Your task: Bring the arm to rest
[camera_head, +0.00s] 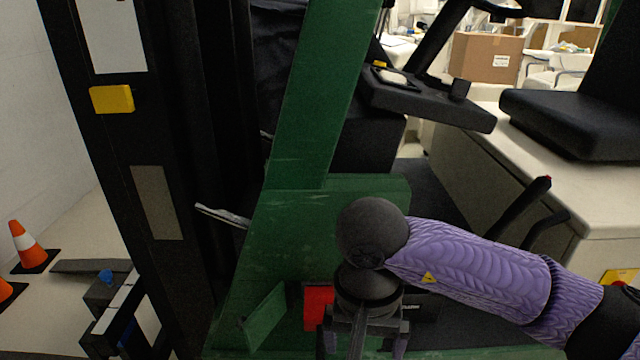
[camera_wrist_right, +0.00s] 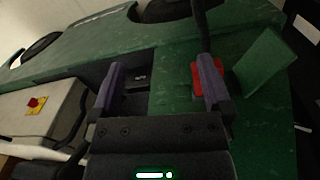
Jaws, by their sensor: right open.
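My right arm, in a purple sleeve pattern, comes in from the right in the head view. It bends at a dark round joint, and the right gripper (camera_head: 365,345) hangs below it at the bottom edge, partly cut off. In the right wrist view the right gripper (camera_wrist_right: 160,80) shows two purple-grey fingers spread wide apart, with nothing between them. They face a green panel (camera_wrist_right: 175,120). A red block (camera_wrist_right: 206,76) shows beside the right-hand finger, partly hidden by it; whether they touch cannot be told. My left gripper is not in view.
A green forklift-like frame (camera_head: 325,90) stands close in front, with a black mast (camera_head: 170,120) at left. A black seat (camera_head: 575,125) and cream body (camera_head: 480,155) are at right. Orange cones (camera_head: 28,245) stand on open floor at far left. A cardboard box (camera_head: 485,58) is behind.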

